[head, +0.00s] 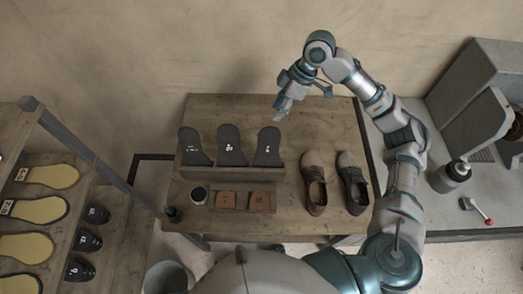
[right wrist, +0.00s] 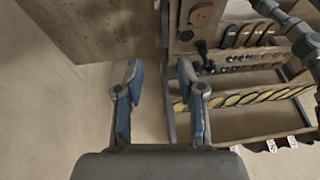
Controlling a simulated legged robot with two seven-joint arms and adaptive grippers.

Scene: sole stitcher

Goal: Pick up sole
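Three dark grey soles stand upright in a row in a wooden holder (head: 240,178) on the table: the left sole (head: 194,149), the middle sole (head: 231,149) and the right sole (head: 267,150). Each bears small white marks. My right gripper (head: 283,103) hangs in the head view above and behind the right sole, apart from it as far as I can tell. In the right wrist view the right gripper (right wrist: 158,70) has its two blue-padded fingers spread, with nothing between them. My left gripper shows in neither view.
A pair of brown and black shoes (head: 316,185) stands on the table (head: 325,120), right of the holder. A rack (head: 75,215) with yellow soles is at left, a grey machine (head: 480,105) at right.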

